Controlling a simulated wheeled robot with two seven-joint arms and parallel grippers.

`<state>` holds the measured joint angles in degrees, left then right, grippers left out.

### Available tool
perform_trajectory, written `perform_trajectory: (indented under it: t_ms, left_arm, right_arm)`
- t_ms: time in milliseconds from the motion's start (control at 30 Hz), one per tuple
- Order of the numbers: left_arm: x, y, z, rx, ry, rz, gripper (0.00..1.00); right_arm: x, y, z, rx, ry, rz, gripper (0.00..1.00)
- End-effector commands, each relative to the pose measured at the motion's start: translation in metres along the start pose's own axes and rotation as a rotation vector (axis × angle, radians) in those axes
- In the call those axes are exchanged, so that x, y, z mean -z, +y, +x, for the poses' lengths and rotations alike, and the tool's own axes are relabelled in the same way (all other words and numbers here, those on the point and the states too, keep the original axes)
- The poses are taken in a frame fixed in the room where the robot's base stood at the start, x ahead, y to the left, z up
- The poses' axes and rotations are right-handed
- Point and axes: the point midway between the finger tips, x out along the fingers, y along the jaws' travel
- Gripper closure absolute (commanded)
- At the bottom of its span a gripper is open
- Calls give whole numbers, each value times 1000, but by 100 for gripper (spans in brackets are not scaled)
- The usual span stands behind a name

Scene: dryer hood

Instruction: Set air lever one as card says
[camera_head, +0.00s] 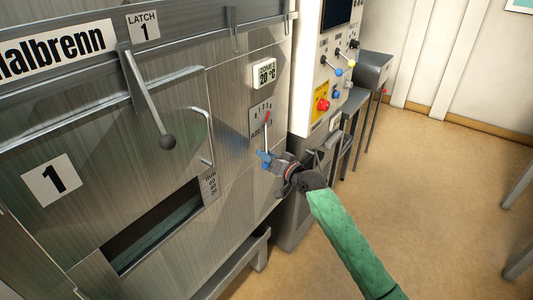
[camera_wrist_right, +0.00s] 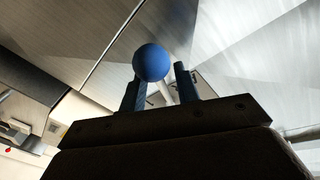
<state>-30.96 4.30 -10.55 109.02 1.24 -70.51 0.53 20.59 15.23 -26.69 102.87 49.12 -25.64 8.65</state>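The air lever's scale plate (camera_head: 260,119) is on the front of the metal hood in the head view. My right gripper (camera_head: 267,160) is just below this plate. In the right wrist view, a blue ball knob (camera_wrist_right: 151,62) on a thin pale rod is at the fingertips, overlapping the left finger. The two fingers of the right gripper (camera_wrist_right: 160,88) stand apart with the rod seen between them. No card is readable. My left gripper is out of view.
A latch lever with a dark knob (camera_head: 167,142) hangs on the hood at left. A control panel (camera_head: 321,75) with coloured knobs and a red button stands right of the hood. Open floor (camera_head: 430,190) lies at right.

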Motion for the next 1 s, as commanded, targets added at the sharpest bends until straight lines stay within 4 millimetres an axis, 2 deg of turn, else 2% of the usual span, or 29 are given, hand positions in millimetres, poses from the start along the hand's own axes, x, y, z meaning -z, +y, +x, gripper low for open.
perform_trajectory:
  t_ms: [400, 567, 1000]
  left_arm:
    - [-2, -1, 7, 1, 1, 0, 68]
    - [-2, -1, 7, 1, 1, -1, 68]
    - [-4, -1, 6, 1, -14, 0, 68]
  right_arm:
    - [0, 0, 5, 0, 0, -1, 68]
    - [0, 0, 5, 0, 0, -1, 100]
    - [-1, 2, 5, 1, 3, -13, 100]
